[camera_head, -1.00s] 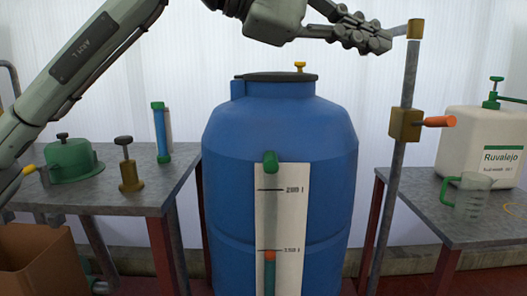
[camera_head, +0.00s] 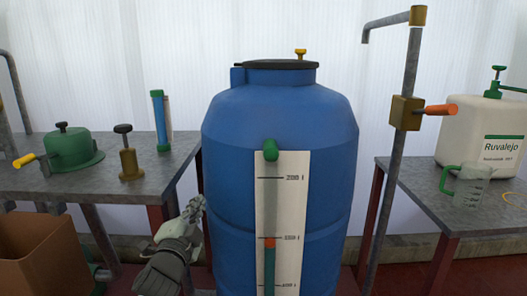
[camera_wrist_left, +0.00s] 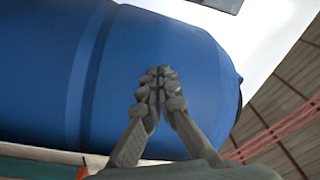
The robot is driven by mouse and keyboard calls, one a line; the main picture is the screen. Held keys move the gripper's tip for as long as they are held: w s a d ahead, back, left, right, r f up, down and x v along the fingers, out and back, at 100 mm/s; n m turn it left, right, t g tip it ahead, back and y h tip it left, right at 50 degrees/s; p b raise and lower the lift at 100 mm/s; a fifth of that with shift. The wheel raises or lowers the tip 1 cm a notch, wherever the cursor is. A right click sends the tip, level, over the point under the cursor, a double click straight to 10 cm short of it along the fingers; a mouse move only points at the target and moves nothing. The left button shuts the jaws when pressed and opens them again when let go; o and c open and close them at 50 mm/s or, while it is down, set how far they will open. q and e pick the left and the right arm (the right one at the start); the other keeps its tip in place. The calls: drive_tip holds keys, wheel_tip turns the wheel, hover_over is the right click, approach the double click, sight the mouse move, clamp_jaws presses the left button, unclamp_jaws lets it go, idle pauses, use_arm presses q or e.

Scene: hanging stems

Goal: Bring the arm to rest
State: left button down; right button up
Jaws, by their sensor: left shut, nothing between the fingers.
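My left gripper (camera_head: 192,215) is low in the head view, in front of the left table's right leg and just left of the blue tank (camera_head: 225,150). In the left wrist view its fingers (camera_wrist_left: 157,82) are shut with nothing between them, and the tank's blue wall (camera_wrist_left: 50,60) lies beyond them. The gripper appears apart from the tank, though the exact gap cannot be told. My right gripper is in neither view.
A pipe (camera_head: 385,200) stands right of the tank, beside a white jerrycan (camera_head: 480,125) and measuring jug (camera_head: 468,187).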

use_arm(q)
drive_tip(key=s+a+f+n+g+y, duration=0.1)
drive_tip(key=s+a+f+n+g, duration=0.25)
drive_tip(key=f, duration=0.55)
drive_tip(key=s+a+f+n+g+y, duration=0.2)
drive_tip(key=s+f, duration=0.2)
drive_tip(key=f, duration=0.6)
drive_tip(key=s+a+f+n+g, duration=0.2)
drive_tip(key=s+f+g, duration=0.3)
drive_tip(key=s+f, duration=0.6)
drive_tip(key=s+a+f+n+g, duration=0.3)
drive_tip(key=s+f, duration=0.8)
drive_tip(key=s, duration=0.7)
drive_tip(key=shift+s+a+f+n+g, duration=0.15)
drive_tip(key=shift+s+f+n+g, duration=0.15)
drive_tip(key=shift+n+g, duration=0.6)
